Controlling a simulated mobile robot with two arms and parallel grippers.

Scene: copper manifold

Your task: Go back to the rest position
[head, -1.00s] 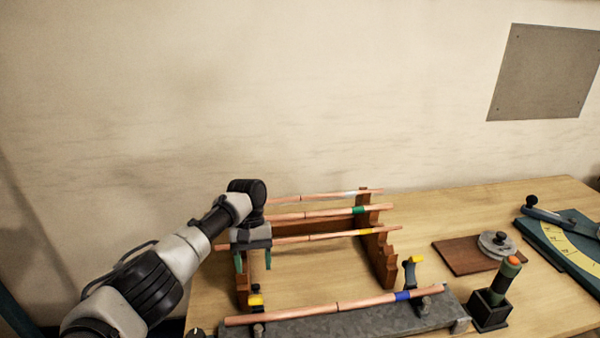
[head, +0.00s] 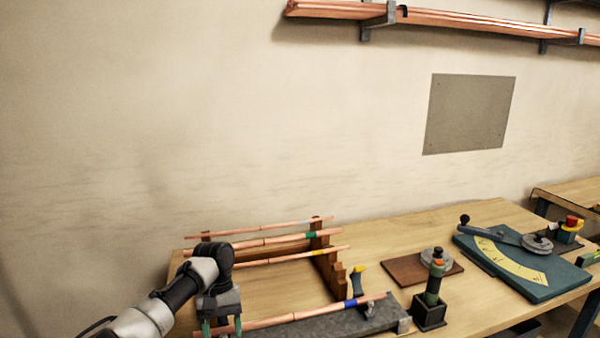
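My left gripper (head: 221,327) hangs at the lower left with its two green-tipped fingers apart. It overlaps the left part of the blue-banded copper pipe (head: 300,315) in the picture; nothing shows gripped between the fingers. That pipe lies along a grey fixture (head: 345,325) at the front of the bench. My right gripper is not in view.
Copper pipes with green (head: 285,239) and yellow (head: 290,258) bands, and one behind, rest on a stepped wooden rack (head: 328,262). To the right are a brown board (head: 405,271), a dark holder (head: 428,312) and a teal bending plate (head: 520,265). A pipe shelf (head: 450,17) hangs above.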

